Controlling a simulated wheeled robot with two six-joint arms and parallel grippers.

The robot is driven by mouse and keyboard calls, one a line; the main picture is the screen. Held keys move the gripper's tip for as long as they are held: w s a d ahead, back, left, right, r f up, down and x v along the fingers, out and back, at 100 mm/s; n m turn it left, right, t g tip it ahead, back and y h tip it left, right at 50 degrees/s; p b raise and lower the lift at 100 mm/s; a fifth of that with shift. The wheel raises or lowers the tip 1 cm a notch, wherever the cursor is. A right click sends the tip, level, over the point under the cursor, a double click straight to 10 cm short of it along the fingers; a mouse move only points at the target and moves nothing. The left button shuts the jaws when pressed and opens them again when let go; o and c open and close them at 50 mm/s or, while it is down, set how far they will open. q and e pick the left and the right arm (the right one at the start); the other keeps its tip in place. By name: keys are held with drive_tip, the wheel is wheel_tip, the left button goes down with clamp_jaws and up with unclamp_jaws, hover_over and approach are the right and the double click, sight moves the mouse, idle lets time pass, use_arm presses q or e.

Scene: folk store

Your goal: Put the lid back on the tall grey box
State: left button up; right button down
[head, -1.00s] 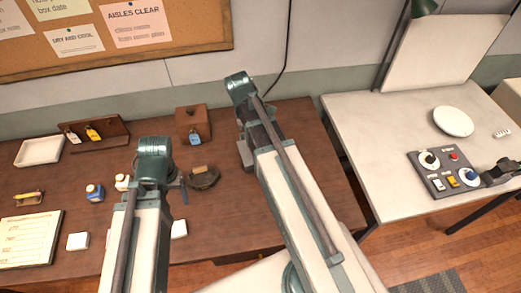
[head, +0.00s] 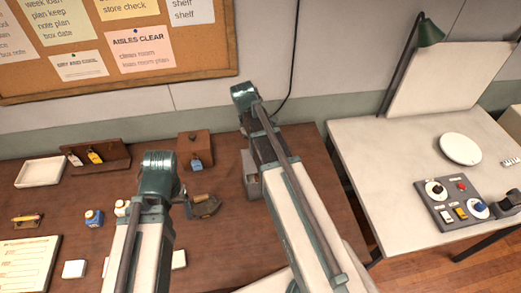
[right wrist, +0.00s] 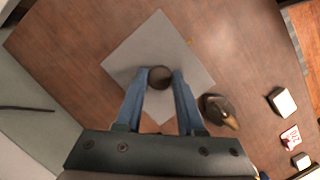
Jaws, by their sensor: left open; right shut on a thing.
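A grey square lid (right wrist: 133,55) with a round dark knob (right wrist: 160,77) shows in the right wrist view. My right gripper (right wrist: 160,82) is shut on the knob, one blue finger on each side. In the head view, a grey block-like shape (head: 251,175), apparently the tall grey box, stands on the brown table, partly hidden by my right arm. The lid hides what is under it, so I cannot tell whether it touches the box. My left gripper (head: 184,200) is open and empty above the table, left of the box; its fingers are mostly hidden.
A dark object with a tan top (head: 203,206) stands between my left gripper and the box. A wooden box with a blue tag (head: 194,146), a key rack (head: 95,154) and a white tray (head: 40,171) are behind. A white table (head: 390,150) is at right.

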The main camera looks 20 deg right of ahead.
drive_tip(key=shift+f+b, duration=2.15)
drive_tip(key=shift+f, duration=0.3)
drive_tip(key=shift+f+b, duration=0.4)
idle(0.4)
unclamp_jaws()
idle(0.4)
drive_tip(key=shift+r+p, duration=3.55)
